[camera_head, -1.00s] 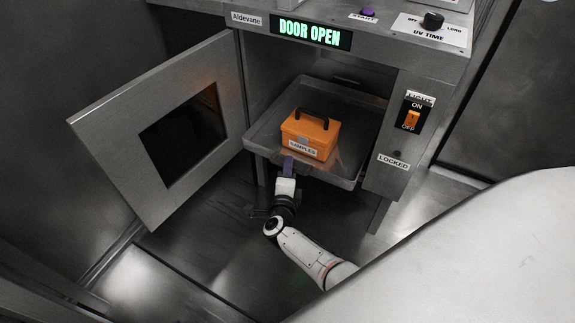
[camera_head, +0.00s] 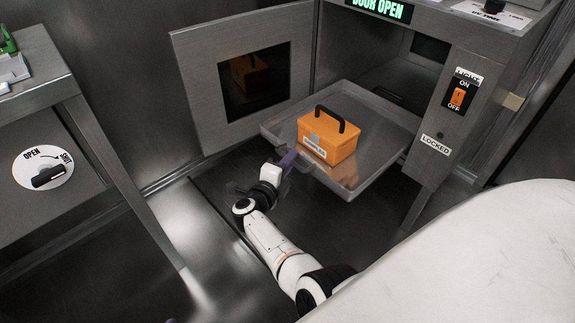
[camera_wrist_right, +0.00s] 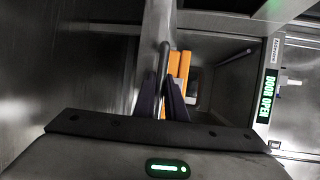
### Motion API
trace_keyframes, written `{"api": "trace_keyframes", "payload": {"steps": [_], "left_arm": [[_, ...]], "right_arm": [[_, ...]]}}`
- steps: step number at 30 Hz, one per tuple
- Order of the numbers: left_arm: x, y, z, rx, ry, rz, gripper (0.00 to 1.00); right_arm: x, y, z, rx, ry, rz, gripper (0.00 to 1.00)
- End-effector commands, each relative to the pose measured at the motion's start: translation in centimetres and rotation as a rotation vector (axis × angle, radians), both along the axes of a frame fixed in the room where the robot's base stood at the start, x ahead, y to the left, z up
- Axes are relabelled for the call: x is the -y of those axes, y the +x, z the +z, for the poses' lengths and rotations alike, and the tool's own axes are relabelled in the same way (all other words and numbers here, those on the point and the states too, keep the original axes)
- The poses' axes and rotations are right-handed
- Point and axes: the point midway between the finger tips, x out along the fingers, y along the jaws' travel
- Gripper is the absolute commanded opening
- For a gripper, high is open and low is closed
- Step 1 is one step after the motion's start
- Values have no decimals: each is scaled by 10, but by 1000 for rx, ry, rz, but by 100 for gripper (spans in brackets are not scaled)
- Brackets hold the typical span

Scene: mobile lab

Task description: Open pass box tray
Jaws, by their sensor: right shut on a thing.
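The pass box tray (camera_head: 374,170) is a shallow grey metal tray, pulled well out of the open pass box (camera_head: 386,75). An orange case (camera_head: 327,138) with a black handle and a label sits on it. My right gripper (camera_head: 288,158) is at the tray's front left edge. In the right wrist view, its dark fingers (camera_wrist_right: 162,98) are shut on a grey bar at the tray front, with the orange case just beyond. The fingers partly hide the grip. A small purple tip at the bottom edge of the head view may be my left gripper (camera_head: 170,320); its jaws are hidden.
The pass box door (camera_head: 196,92) stands swung open to the left of the tray. A panel with an orange switch (camera_head: 457,97) and a LOCKED label is at the right. A metal table (camera_head: 40,105) stands at the left. The floor before the tray is clear.

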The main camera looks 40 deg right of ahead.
Motion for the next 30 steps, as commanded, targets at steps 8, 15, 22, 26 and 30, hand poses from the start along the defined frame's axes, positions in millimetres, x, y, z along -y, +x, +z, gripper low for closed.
{"api": "trace_keyframes", "payload": {"steps": [8,15,22,26,30], "left_arm": [[1,1,4,8,-8,1,31],[1,1,4,10,-10,1,31],[1,1,4,10,-10,1,31],[1,1,6,9,-7,2,31],[-3,-1,6,-13,24,1,31]], "right_arm": [[2,-1,0,-1,-1,-13,0],[1,0,0,-1,-1,-11,26],[1,0,0,0,-1,-9,29],[1,1,3,1,0,-8,29],[0,1,19,1,0,-8,29]]}}
